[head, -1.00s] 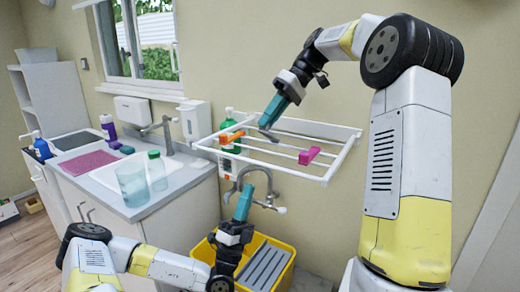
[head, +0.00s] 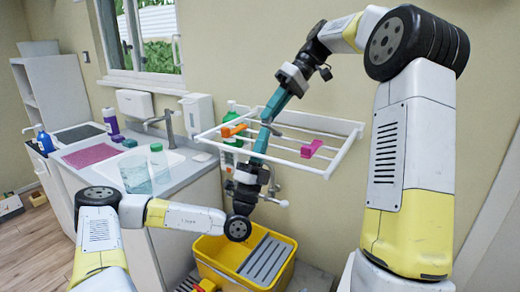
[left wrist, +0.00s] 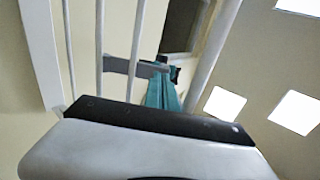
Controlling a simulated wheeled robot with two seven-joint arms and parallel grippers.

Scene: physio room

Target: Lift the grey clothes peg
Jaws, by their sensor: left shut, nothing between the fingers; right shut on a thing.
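The grey clothes peg (head: 278,129) is at the white drying rack (head: 340,160), mostly hidden by my grippers. My right gripper (head: 267,119) comes down from above and is shut on the grey peg. My left gripper (head: 261,142) points up from below the rack, shut and empty, its tips close under the peg. In the left wrist view the grey peg (left wrist: 122,65) lies crosswise just beyond the teal left fingertips (left wrist: 161,78). I cannot tell whether the peg touches a rack bar or the left fingers.
An orange peg (head: 232,131) and a pink peg (head: 312,149) sit on the rack. A yellow tub (head: 222,263) stands below. The sink counter (head: 185,176) is on the left.

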